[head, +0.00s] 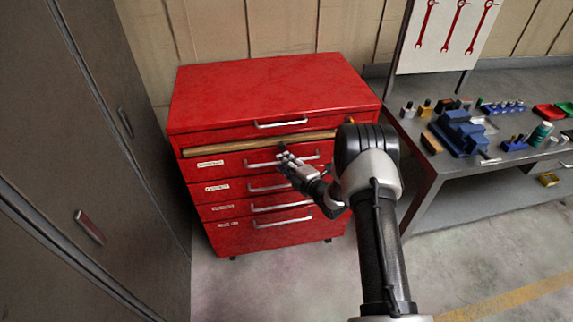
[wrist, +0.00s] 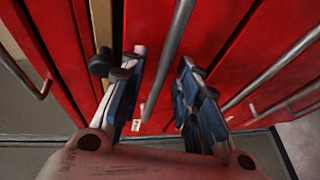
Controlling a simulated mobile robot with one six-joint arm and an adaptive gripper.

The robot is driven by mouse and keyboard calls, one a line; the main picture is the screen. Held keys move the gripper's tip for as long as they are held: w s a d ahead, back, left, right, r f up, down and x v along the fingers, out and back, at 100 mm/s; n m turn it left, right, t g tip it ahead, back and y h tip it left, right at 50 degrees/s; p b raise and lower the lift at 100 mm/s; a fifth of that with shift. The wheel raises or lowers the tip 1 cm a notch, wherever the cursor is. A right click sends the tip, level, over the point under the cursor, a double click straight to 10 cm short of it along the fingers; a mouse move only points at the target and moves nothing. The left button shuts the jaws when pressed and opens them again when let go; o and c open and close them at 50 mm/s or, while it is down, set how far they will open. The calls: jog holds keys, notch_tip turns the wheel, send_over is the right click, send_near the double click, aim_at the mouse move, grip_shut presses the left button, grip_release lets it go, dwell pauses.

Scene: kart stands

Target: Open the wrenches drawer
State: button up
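A red tool cabinet (head: 270,90) stands against the wall, with a stack of drawers and silver bar handles. All its drawers look closed. Small white labels sit at the left of the lower drawers, too small to read, so I cannot tell which names wrenches. My gripper (head: 284,155) is at the handle (head: 310,158) of the uppermost labelled drawer (head: 232,163), just below a wooden strip. In the wrist view my gripper (wrist: 163,62) is open, with a silver handle bar (wrist: 172,58) running between its fingers. I cannot tell whether they touch it.
A tall grey locker (head: 85,130) stands close at the left. A workbench (head: 440,160) at the right holds a blue vise (head: 460,135) and small parts. Red wrenches (head: 455,25) hang on a white board above it. The floor before the cabinet is clear.

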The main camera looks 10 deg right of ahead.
jog(key=shift+c, duration=0.4)
grip_shut()
